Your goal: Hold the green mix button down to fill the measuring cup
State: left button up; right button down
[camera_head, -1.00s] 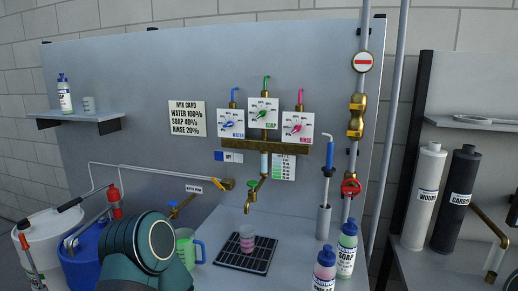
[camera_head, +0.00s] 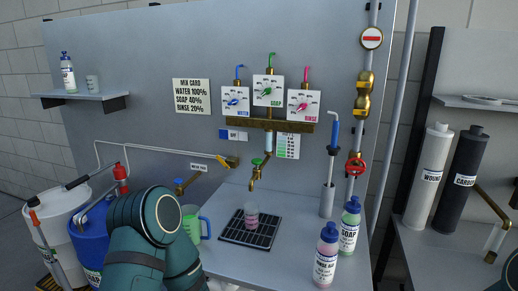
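A blue switch (camera_head: 223,134) sits beside an "OFF" label on the panel. My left arm fills the lower left, and its gripper is not visible. Only a sliver of my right arm shows at the right edge; its gripper is out of view.
Three dials (camera_head: 268,90) sit above a brass manifold (camera_head: 265,125), beside a mix card (camera_head: 191,96). Soap (camera_head: 349,228) and rinse (camera_head: 326,257) bottles stand at the bench front. A red valve (camera_head: 355,165) is on the right pipe. Drums (camera_head: 55,232) stand left.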

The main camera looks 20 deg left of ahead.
aim_at(257, 162)
jog(key=i+j, duration=0.1)
jog(key=j, duration=0.25)
jog(key=i+j, duration=0.15)
jog(key=j, duration=0.15)
jog(key=i+j, duration=0.1)
jog(key=j, duration=0.25)
jog(key=i+j, duration=0.1)
jog(key=j, duration=0.25)
jog(key=z, duration=0.05)
